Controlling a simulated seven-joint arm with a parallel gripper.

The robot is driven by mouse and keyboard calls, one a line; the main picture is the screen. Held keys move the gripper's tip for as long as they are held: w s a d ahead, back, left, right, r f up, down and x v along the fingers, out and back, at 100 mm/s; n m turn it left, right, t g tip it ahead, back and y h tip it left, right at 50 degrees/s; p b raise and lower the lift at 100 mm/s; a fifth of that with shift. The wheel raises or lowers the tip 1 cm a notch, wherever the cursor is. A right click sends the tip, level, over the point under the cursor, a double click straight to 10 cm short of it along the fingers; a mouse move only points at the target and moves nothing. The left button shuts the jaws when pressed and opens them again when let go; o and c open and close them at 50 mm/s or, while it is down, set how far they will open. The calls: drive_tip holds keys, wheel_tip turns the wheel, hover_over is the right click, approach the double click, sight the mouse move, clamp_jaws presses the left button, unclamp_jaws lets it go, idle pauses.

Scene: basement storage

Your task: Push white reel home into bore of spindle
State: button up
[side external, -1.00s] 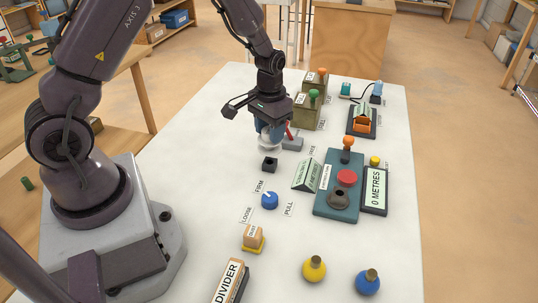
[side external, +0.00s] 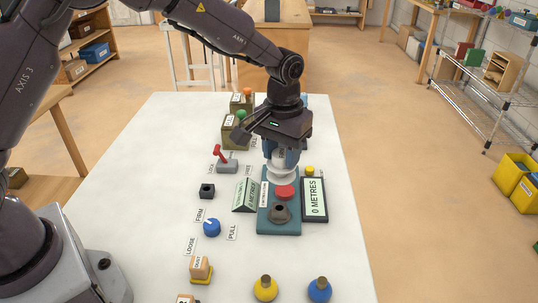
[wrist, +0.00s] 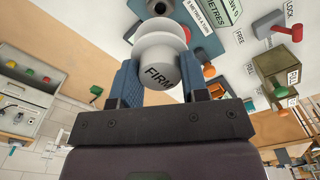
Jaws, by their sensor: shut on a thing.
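My gripper (side external: 281,158) is shut on the white reel (side external: 282,174) and holds it upright over the far part of the teal plate (side external: 293,228). In the wrist view my gripper (wrist: 162,80) has its blue fingers on both sides of the reel (wrist: 158,55), whose near end reads FIRM. The spindle, a grey collar with a dark bore (side external: 280,212), stands at the plate's near end. It also shows in the wrist view (wrist: 160,5), beyond the reel and partly cut off. The reel is apart from the bore.
A red button (side external: 285,192) sits between reel and bore. The 0 METRES display (side external: 314,198) stands close right, a green sign (side external: 245,194) close left. A blue FIRM/LOOSE knob (side external: 212,228) and a red lever (side external: 217,152) are further left. The table's left side is mostly clear.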

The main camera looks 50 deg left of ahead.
sight(281, 153)
drive_tip(key=shift+s+f, duration=0.1)
drive_tip(key=shift+f, duration=0.05)
drive_tip(key=shift+f, duration=2.8)
drive_tip(key=shift+f, duration=1.7)
drive_tip(key=o, duration=1.1)
drive_tip(key=shift+r, duration=0.1)
wheel_tip(281, 153, up, 13)
drive_tip(key=shift+f, duration=0.1)
